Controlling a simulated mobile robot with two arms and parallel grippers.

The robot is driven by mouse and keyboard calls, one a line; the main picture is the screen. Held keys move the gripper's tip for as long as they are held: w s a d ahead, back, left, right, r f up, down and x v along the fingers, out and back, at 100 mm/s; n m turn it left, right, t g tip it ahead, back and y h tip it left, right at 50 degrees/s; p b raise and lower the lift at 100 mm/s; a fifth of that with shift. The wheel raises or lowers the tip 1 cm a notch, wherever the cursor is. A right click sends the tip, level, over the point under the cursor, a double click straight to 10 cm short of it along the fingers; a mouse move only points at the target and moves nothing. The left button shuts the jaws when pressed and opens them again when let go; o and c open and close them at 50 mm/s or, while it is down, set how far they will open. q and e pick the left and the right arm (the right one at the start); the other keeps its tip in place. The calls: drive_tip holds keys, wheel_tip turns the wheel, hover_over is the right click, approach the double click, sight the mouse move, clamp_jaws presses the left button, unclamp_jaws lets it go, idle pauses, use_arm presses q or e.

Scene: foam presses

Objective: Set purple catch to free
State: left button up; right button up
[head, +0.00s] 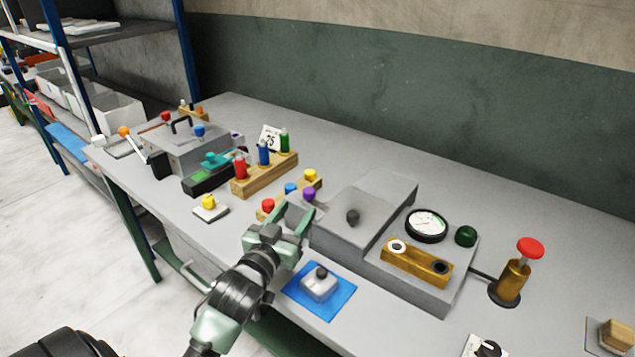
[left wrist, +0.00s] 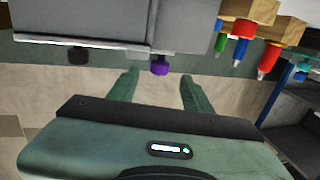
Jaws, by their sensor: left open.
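The purple catch shows as a small round purple knob (head: 309,194) at the left end of the grey press box (head: 365,215) in the head view. The left wrist view also shows the purple knob (left wrist: 160,66), against the grey housing (left wrist: 120,25). My left gripper (head: 293,217) is open and empty, just in front of the knob. In the left wrist view its two fingers (left wrist: 154,88) stand apart, with the knob between them in the picture; I cannot tell whether they touch it. My right gripper is not in view.
A wooden block with a red knob (head: 267,205) stands close left of my gripper. A blue mat (head: 338,303) with a grey part (head: 319,286) lies to its right. Farther right are a gauge (head: 427,225) and a red-topped plunger (head: 529,249). Bare bench lies behind.

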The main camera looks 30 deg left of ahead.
sight(306, 197)
use_arm(q)
drive_tip(key=shift+w, duration=0.5)
drive_tip(key=w, duration=0.3)
drive_tip(key=shift+w+a+r+p, duration=0.1)
drive_tip(key=shift+a+r+p, duration=0.2)
drive_tip(key=shift+a+p, duration=0.1)
drive_tip(key=shift+w+a+f, duration=0.1)
drive_tip(key=shift+w, duration=0.55)
drive_tip(key=shift+w+a+f, duration=0.1)
drive_tip(key=shift+w, duration=0.85)
drive_tip(key=shift+w+a, duration=0.1)
drive_tip(key=shift+w, duration=0.1)
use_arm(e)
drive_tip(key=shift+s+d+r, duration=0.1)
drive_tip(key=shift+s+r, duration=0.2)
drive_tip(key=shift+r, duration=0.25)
